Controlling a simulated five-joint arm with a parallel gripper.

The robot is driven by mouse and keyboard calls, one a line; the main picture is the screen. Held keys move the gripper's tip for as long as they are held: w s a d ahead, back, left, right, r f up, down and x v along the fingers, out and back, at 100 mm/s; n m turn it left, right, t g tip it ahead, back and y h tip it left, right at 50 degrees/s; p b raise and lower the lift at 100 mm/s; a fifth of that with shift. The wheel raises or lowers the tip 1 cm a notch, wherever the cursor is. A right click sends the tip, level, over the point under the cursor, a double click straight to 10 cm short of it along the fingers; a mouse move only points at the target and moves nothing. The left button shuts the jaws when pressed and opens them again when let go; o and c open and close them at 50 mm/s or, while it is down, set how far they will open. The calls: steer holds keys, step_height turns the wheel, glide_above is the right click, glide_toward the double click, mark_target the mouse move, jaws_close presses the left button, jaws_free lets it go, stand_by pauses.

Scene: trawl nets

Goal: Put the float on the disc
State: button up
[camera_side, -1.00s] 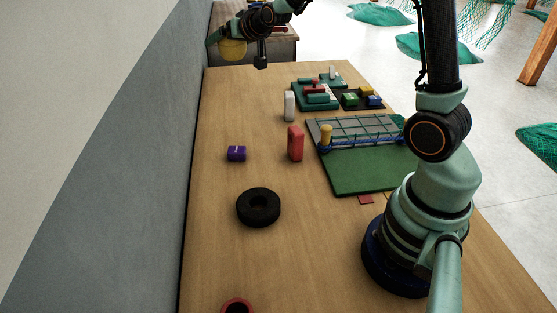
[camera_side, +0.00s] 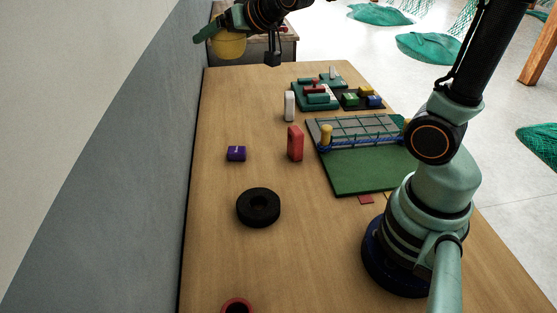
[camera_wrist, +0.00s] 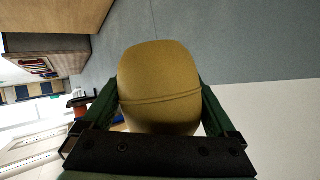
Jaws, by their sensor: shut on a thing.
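The float (camera_side: 229,46) is a rounded yellow piece held high at the top of the side view, above the far end of the table. In the wrist view the float (camera_wrist: 160,85) fills the middle, with a thin ridge around it. My gripper (camera_side: 216,34) is shut on the float, with a green finger on each side in the wrist view. The black disc (camera_side: 245,211), thick and ring-shaped with a central hole, lies flat on the table, well apart from the float and nearer the side camera.
A green board with a net (camera_side: 365,172) lies at right. A red ring (camera_side: 237,306) is at the near edge. A grey wall (camera_side: 150,180) borders the left.

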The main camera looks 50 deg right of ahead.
steer(key=w+d+f+m+h, duration=0.2)
steer(key=w+d+f, duration=0.2)
steer(key=w+d, duration=0.35)
steer(key=m+h, duration=0.1)
glide_above(244, 122)
step_height(244, 122, down, 6)
steer(key=shift+w+f+g, duration=0.15)
steer(key=shift+f+g, duration=0.1)
steer(key=shift+g, duration=0.05)
step_height(244, 122, down, 20)
steer(key=shift+r, duration=0.2)
steer(key=shift+f, duration=0.15)
steer(key=o, duration=1)
